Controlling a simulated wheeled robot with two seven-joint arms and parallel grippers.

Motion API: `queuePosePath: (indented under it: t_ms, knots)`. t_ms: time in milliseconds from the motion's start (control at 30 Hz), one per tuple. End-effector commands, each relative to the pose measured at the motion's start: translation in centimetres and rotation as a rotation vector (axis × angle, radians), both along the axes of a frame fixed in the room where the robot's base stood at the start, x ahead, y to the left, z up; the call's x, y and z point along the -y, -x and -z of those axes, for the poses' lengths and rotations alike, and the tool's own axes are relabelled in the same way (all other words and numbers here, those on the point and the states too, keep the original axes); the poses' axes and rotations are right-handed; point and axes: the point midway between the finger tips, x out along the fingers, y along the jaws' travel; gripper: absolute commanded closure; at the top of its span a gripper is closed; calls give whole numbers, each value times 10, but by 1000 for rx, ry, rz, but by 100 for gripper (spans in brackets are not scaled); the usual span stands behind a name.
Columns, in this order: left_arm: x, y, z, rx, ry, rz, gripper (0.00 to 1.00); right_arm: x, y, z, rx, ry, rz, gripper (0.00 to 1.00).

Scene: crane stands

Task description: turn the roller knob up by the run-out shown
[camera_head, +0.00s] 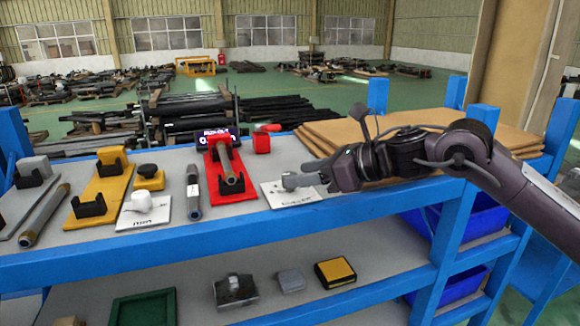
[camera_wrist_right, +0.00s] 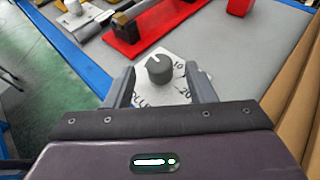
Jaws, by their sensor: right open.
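The roller knob (camera_wrist_right: 159,70) is a dark grey round knob with a pale pointer mark near its top-left edge. It sits on a white plate (camera_wrist_right: 145,93) printed with a scale; 10 and 20 show at its right. My right gripper (camera_wrist_right: 160,84) is open, its fingers reaching to either side of the knob with gaps visible. In the head view my right gripper (camera_head: 308,180) is low over the white plate (camera_head: 272,196) and partly hides the knob. A dark display (camera_head: 217,136) stands behind the red stand (camera_head: 238,194); its lit text is too small to read. My left gripper is out of view.
A bar (camera_head: 228,162) rests in the red stand left of the plate. A yellow stand (camera_head: 98,195), a white knob (camera_head: 141,200) on its own plate and a loose rod (camera_head: 193,192) lie farther left. Brown boards (camera_head: 420,130) are stacked at the right.

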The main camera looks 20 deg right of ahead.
Motion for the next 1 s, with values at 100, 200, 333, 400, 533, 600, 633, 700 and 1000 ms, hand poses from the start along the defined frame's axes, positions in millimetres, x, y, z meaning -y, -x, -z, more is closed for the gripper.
queuePosePath:
  t_ms: [100,200,333,400,533,600,633,700,1000]
  knots:
    - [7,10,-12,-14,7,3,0,-13,-10,3,-4,-1,-3,50]
    - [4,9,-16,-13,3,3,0,-19,-17,8,-1,-1,-1,50]
    - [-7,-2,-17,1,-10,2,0,-22,-20,12,-2,0,-1,50]
    - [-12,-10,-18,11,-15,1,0,-22,-20,13,-1,0,-1,50]
    - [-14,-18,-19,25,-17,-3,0,-22,-20,13,0,0,0,50]
    - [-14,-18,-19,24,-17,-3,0,-22,-20,13,0,0,-1,57]
    - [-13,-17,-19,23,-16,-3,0,-22,-20,13,0,0,-1,61]
    - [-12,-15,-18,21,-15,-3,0,-22,-20,13,0,0,-1,70]
    - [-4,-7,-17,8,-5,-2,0,-22,-20,12,0,0,2,95]
